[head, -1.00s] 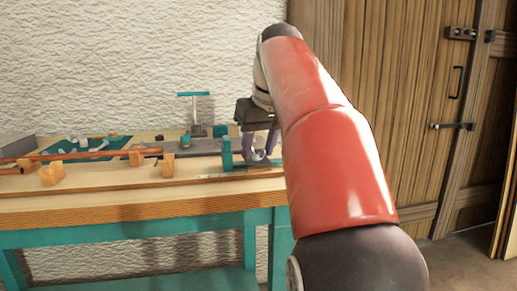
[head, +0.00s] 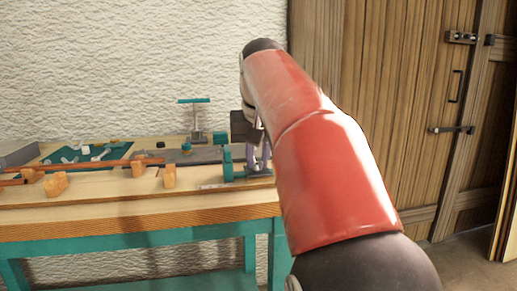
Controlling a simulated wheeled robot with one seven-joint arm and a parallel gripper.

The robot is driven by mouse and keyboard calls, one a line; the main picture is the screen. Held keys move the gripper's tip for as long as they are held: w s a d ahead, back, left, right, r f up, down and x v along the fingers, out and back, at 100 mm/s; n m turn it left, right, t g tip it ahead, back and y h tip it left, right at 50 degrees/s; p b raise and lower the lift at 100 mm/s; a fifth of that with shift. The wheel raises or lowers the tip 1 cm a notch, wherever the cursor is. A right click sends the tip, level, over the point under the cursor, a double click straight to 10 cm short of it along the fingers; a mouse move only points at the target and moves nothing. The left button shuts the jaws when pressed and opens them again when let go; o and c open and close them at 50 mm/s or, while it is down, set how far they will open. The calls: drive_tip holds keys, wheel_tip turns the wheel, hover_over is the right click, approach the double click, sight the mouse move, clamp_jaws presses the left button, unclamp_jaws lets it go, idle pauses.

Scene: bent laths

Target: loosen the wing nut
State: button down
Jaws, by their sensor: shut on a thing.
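A teal clamp (head: 228,163) stands at the right end of the workbench. My gripper (head: 257,163) is just right of its upright, pointing down, with its purple fingers low over the clamp's base. The fingers are shut on the wing nut, which they and the arm mostly hide. I cannot make out its wings or how far it is turned.
Thin orange-brown laths (head: 90,165) run along the workbench (head: 120,208) between several wooden blocks (head: 55,184). A teal-topped stand (head: 195,118) rises behind the clamp. Small parts lie on a green mat at the back left. A wooden door (head: 400,100) is at the right.

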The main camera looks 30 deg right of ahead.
drive_tip(key=shift+m, duration=0.3)
drive_tip(key=c, duration=1.3)
unclamp_jaws()
drive_tip(key=shift+c, duration=0.2)
drive_tip(key=p+v, duration=0.2)
drive_tip(key=v, duration=0.5)
drive_tip(key=shift+a+r, duration=0.15)
drive_tip(key=shift+r, duration=0.2)
drive_tip(key=shift+s, duration=0.1)
